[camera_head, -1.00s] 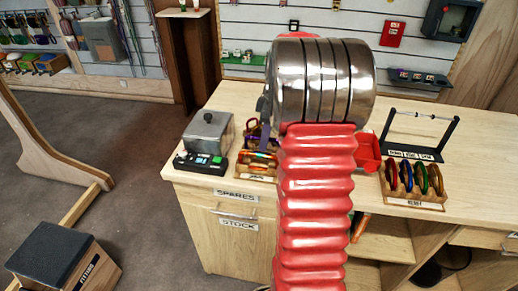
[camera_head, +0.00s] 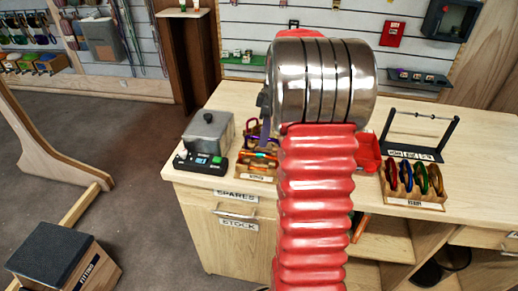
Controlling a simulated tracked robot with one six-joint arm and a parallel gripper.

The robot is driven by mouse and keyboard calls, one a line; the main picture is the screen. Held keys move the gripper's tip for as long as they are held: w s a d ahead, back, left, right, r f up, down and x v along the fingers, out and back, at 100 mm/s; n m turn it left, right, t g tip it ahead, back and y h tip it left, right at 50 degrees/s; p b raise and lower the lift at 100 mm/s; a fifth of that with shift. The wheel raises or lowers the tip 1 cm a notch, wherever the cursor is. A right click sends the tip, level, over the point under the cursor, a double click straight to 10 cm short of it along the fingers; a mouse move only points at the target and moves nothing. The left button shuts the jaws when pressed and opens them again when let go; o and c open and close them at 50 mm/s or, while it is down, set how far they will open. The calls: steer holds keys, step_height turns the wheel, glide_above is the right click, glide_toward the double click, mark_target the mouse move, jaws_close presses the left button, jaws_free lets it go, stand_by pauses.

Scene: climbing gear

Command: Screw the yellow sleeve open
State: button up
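No yellow sleeve can be made out in the head view. A smaller labelled wooden rack (camera_head: 257,175) is at the left, partly behind my arm; purple and orange pieces show there, too small to tell apart. My arm's red bellows and steel wrist fill the middle of the view. A dark part of it hangs at the wrist's left side, above this rack. My gripper's fingers are hidden, so its opening and any hold cannot be seen.
A red bin (camera_head: 368,152) is right of my arm. A black stand with a bar (camera_head: 416,150) is behind the right rack.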

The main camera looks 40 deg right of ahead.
steer(key=shift+r, duration=0.7)
steer(key=shift+s+a, duration=0.45)
steer(key=shift+a, duration=0.15)
steer(key=shift+f, duration=0.2)
steer(key=shift+w+f, duration=0.1)
steer(key=shift+f, duration=1.15)
steer(key=shift+w+d, duration=0.45)
steer(key=shift+d, duration=0.1)
steer(key=shift+r, duration=1.4)
stand_by(0.5)
